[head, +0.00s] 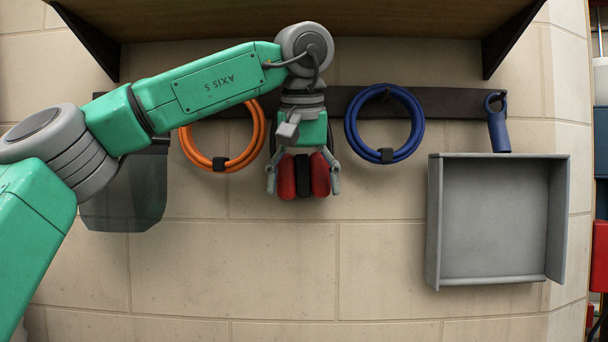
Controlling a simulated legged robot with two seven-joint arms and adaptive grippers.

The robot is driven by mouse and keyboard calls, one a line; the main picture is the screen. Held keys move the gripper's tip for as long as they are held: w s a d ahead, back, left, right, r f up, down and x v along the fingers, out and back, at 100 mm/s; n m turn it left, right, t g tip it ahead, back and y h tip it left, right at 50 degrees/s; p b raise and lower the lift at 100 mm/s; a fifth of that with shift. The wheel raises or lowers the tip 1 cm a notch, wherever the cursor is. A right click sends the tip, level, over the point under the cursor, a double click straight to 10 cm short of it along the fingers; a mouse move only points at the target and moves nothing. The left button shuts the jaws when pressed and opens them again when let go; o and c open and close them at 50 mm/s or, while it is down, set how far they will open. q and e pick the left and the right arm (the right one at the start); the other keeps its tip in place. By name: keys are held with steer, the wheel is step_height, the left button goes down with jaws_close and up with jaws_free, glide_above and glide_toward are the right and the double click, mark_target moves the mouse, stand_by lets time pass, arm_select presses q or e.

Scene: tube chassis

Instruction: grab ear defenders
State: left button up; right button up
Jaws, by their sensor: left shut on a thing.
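The ear defenders (287,178) have red cups and hang in front of the wall, below the dark rail, in the head view. My left gripper (303,185) comes down over them from above, with one finger on each outer side of the red cups. It is shut on them. A black part shows between the two cups. The headband is hidden behind my gripper, so I cannot tell whether it still rests on a hook. My right gripper is not in view.
An orange cable coil (186,150) hangs close left, a blue coil (417,125) close right. A dark translucent visor (125,195) hangs farther left. A blue tool (499,130) hangs right above a grey open box (495,280). A wooden shelf (400,18) overhangs above. The wall below is clear.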

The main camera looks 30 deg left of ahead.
arm_select(q)
steer(key=shift+w+r, duration=0.2)
steer(key=shift+d+r, duration=0.1)
steer(key=shift+r, duration=0.3)
steer(key=shift+c, duration=0.7)
steer(key=shift+s+d+r, duration=0.15)
steer(key=shift+d+r, duration=0.05)
steer(key=shift+s+d+f+b, duration=0.15)
steer(key=shift+s+d+b, duration=0.2)
steer(key=shift+s, duration=0.1)
jaws_close()
steer(key=s+d+b, duration=0.3)
steer(key=s+d, duration=0.5)
steer(key=s, duration=0.6)
steer(key=shift+d, duration=0.3)
steer(key=shift+w+a, duration=0.1)
